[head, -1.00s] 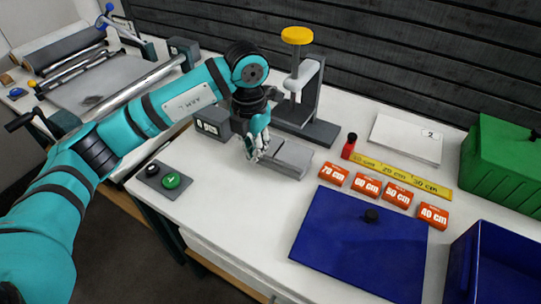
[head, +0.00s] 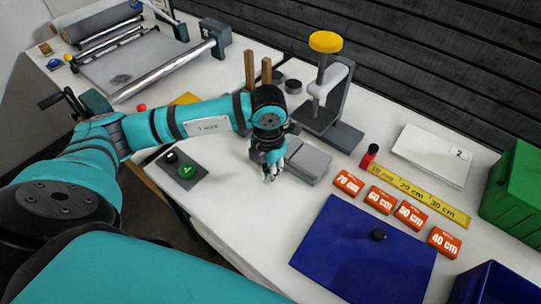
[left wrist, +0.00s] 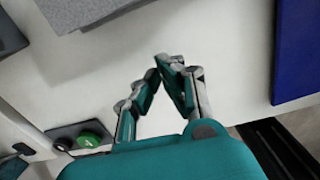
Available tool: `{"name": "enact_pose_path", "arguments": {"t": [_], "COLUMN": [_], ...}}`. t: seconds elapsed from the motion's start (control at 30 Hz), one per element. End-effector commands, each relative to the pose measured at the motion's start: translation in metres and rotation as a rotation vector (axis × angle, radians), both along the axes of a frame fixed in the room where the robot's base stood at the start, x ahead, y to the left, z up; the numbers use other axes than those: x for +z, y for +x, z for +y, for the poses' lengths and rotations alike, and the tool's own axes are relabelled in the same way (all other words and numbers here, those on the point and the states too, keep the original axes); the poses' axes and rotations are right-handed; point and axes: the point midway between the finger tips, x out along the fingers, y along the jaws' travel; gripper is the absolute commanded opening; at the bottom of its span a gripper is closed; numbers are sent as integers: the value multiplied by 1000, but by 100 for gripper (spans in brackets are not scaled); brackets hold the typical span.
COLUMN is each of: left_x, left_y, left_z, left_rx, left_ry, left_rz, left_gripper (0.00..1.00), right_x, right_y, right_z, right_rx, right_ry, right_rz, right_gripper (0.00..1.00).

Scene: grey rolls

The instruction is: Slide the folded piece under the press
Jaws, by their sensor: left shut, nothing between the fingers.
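The grey folded piece (head: 307,160) lies flat on the white table, just in front of the press. Its edge also shows at the top of the left wrist view (left wrist: 85,12). The press (head: 335,95) stands upright with a yellow knob on top and a dark grey base (head: 345,136). My left gripper (head: 270,178) is beside the folded piece, to its left and slightly nearer the table's front edge. In the left wrist view its fingertips (left wrist: 168,66) meet over bare table, with nothing between them and apart from the piece. My right gripper is out of view.
A control box (head: 181,168) with green and black buttons lies left of the gripper. A blue board (head: 365,250), orange length blocks (head: 380,200), a yellow ruler (head: 420,190) and a red bottle (head: 369,156) are to the right. Bare table lies in front of the gripper.

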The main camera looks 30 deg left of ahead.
Motion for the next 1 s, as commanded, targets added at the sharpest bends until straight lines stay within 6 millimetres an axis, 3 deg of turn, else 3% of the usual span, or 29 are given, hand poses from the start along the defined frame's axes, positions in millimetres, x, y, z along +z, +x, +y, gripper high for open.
{"name": "enact_pose_path", "arguments": {"t": [0.1, 0.2, 0.33, 0.83, 1.0], "left_x": [-23, -18, -19, -21, -25], "left_y": [-1, 20, 33, 42, 62], "left_z": [0, -5, -6, -7, -11], "left_rx": [1, 1, 1, 0, 2], "left_ry": [0, -2, -1, 0, -1], "left_rz": [4, -3, 0, -1, -5], "left_gripper": [0, 0, 0, 0, 0], "right_x": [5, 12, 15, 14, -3], "right_y": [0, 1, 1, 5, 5], "right_z": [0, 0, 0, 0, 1], "right_rx": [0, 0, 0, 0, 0], "right_ry": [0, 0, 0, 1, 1], "right_rz": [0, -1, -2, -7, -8], "right_gripper": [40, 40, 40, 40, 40]}}
